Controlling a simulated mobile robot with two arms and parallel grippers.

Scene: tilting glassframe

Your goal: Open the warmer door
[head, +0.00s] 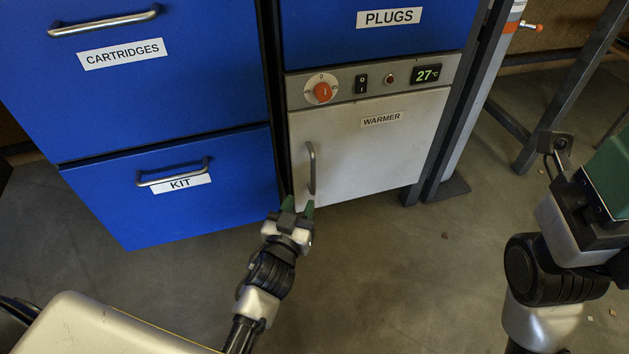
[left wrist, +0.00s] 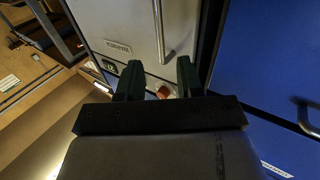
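The warmer door (head: 365,150) is a pale grey panel labelled WARMER, and it sits flush in its frame, shut. Its upright metal bar handle (head: 311,168) is near the door's left edge. My left gripper (head: 298,206) is just below the handle in the head view, its green fingers pointing toward the door. In the left wrist view the fingers (left wrist: 159,78) are spread apart with nothing between them, and the handle (left wrist: 174,30) shows beyond the tips, near the gap. I cannot tell whether they touch it. My right arm is at the right edge; its fingertips are not clearly visible.
Above the door is a control panel (head: 375,83) with an orange knob (head: 322,92) and a display reading 27. Blue drawers labelled CARTRIDGES (head: 150,85) and KIT (head: 190,210) stand at left, and PLUGS (head: 385,35) above. The floor (head: 420,260) before the door is open.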

